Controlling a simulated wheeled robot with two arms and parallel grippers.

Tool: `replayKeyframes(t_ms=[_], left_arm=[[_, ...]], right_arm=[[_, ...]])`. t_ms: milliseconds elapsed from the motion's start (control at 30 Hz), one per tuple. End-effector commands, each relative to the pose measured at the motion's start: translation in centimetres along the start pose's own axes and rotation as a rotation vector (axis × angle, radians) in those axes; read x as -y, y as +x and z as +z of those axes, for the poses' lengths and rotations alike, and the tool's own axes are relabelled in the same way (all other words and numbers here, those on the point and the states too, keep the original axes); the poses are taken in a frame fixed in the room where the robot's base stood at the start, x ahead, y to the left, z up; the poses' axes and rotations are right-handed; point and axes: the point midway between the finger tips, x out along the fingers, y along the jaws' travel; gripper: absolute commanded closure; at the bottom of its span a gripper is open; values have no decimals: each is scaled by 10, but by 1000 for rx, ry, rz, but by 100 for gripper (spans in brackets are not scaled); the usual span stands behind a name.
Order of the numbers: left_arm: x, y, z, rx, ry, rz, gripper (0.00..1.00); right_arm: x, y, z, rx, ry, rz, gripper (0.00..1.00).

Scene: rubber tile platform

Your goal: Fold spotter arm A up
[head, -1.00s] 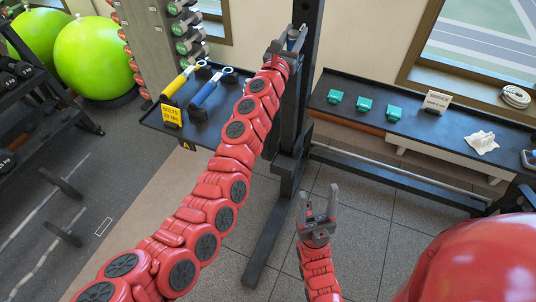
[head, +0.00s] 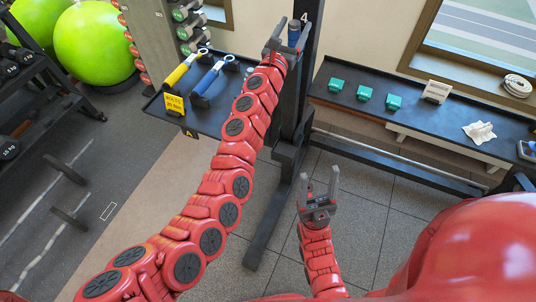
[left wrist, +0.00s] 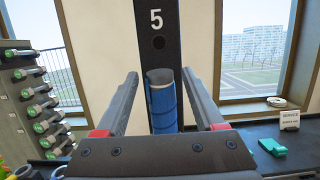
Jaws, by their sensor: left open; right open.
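My left gripper (head: 288,32) is open at the upper part of a black rack upright (head: 304,60). In the left wrist view, a blue cylinder with a dark top (left wrist: 162,105) stands upright between my open left fingers (left wrist: 160,78), in front of the upright marked 5. It may be the end or pad of spotter arm A, but I cannot tell; its lower part is hidden by my gripper. It shows small in the head view (head: 294,33). A letter A is on the front edge of a dark tray (head: 192,132). My right gripper (head: 320,182) is open and empty, low before the upright.
Yellow (head: 178,75) and blue (head: 208,82) handled tools and a yellow sign (head: 174,104) are on the tray. A dark bench (head: 360,118) at right holds teal blocks (head: 364,93), a sign (head: 436,91) and a cloth (head: 479,132). Dumbbell racks stand at left.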

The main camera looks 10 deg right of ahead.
Motion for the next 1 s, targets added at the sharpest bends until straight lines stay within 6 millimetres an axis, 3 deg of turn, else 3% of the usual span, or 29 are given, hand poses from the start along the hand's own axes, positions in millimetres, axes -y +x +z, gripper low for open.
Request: replayKeyframes(t_ms=[33,533,700,1000], left_arm=[[0,-3,4,-4,-6,3,30],[-1,-49,5,-2,-3,4,30],[0,-61,1,-2,-2,2,30],[1,-62,0,-1,0,0,30]], right_arm=[[-1,12,-2,0,0,0,38],[-3,65,-11,0,0,0,38],[-4,72,-12,0,0,0,38],[-4,71,-12,0,0,0,38]])
